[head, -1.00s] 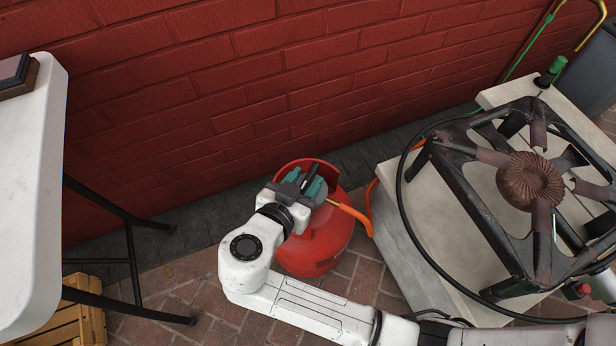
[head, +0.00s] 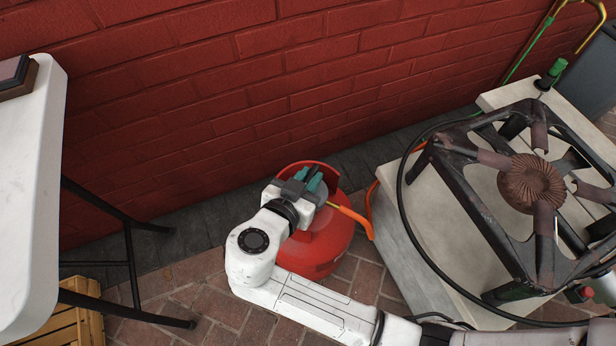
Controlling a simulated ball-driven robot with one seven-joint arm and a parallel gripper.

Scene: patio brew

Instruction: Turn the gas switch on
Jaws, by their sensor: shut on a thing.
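A red gas bottle (head: 322,248) stands on the brick floor by the wall, with an orange hose (head: 354,216) leading from its top to the right. My gripper (head: 313,182) is over the top of the bottle, inside its raised red collar. Its teal-tipped fingers are shut on a small part at the bottle's valve, in the place of the gas switch. My wrist hides most of the valve, so the switch itself and its setting cannot be made out.
A large gas burner (head: 530,185) with a dark metal frame rests on a pale slab block (head: 395,258) at the right, with a black hose (head: 402,190) looping beside it. A white table (head: 38,190) with black legs stands at the left, above a wooden crate (head: 62,325). The red brick wall (head: 200,110) closes off the back.

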